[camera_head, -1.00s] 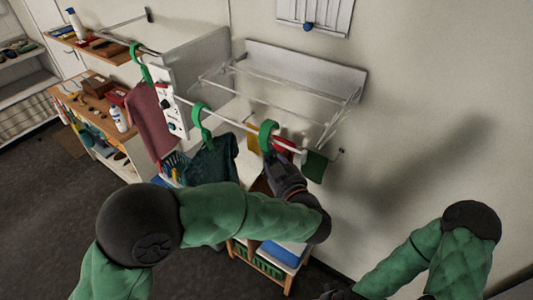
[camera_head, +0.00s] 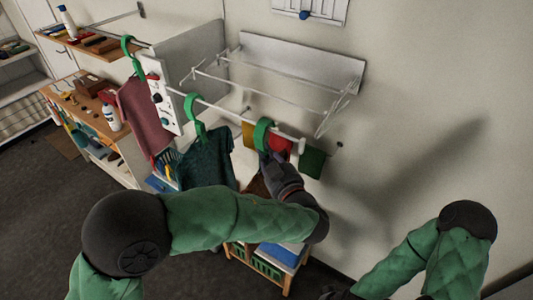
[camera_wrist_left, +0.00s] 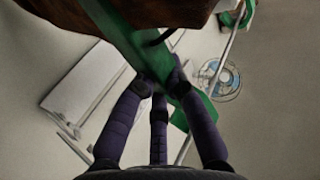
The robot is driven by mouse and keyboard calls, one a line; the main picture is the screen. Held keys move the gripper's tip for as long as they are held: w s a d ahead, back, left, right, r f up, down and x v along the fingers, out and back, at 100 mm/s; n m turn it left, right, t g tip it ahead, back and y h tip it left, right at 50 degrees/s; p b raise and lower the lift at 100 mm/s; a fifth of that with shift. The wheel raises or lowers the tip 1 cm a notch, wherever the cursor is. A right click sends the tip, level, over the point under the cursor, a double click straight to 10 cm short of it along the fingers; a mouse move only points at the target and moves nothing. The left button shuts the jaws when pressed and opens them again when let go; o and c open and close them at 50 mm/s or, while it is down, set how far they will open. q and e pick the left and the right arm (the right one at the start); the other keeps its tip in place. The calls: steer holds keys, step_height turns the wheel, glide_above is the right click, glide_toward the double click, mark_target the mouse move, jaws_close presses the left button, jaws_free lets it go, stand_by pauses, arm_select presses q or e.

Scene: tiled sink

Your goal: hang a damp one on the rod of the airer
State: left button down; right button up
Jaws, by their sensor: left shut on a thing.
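My left gripper (camera_head: 272,160) is shut on a green hanger (camera_head: 263,134), its hook up at the rod (camera_head: 230,113) near the right end. I cannot tell whether the hook bears on the rod. In the left wrist view the fingers (camera_wrist_left: 160,82) pinch the green hanger (camera_wrist_left: 120,40), with brown cloth (camera_wrist_left: 70,12) close by. A teal garment (camera_head: 207,160) hangs from a green hook on the rod, left of my gripper. A maroon garment (camera_head: 142,110) hangs from another green hanger further left. My right gripper is mostly out of view at the bottom edge.
A white folding wire rack (camera_head: 300,85) is on the wall behind the rod. Yellow, red and green cloths (camera_head: 312,163) hang around the rod's right end. A white panel (camera_head: 160,100) stands at its left. A low wooden stand (camera_head: 262,265) is below. The right wall is clear.

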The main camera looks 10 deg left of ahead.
arm_select(q)
steer(key=c, duration=1.2)
jaws_free()
steer(key=v, duration=1.2)
